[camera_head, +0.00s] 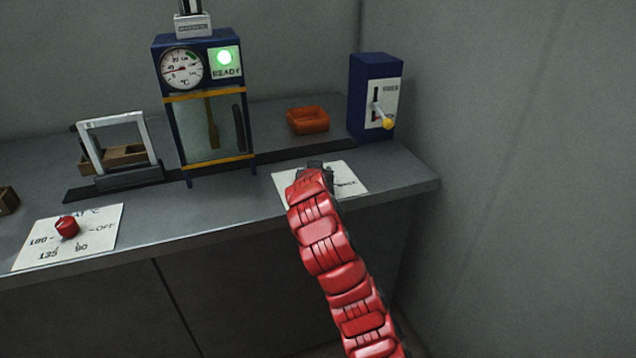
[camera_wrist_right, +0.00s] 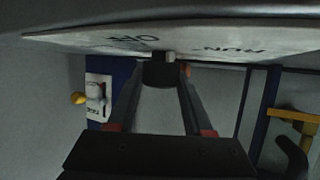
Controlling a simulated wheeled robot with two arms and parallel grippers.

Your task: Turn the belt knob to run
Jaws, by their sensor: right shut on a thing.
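The belt knob's white plate (camera_head: 284,183) lies on the counter at the right, mostly covered by my red right arm. It also shows in the right wrist view (camera_wrist_right: 80,34), with lettering that seems to read OFF and RUN. My right gripper (camera_head: 318,166) is at the plate; its two fingers in the right wrist view (camera_wrist_right: 160,82) are closed on the dark belt knob (camera_wrist_right: 158,72). A small pale mark on the knob lies between the two words. In the head view the knob is hidden or cannot be told from the gripper. My left gripper is not in view.
A red knob (camera_head: 67,226) on a temperature plate (camera_head: 40,258) is at the left. A blue cabinet (camera_head: 163,130) has a gauge and a lit green READY lamp (camera_head: 224,57). An orange tray (camera_head: 307,121) and a yellow-tipped lever box (camera_head: 374,70) stand behind the belt knob plate.

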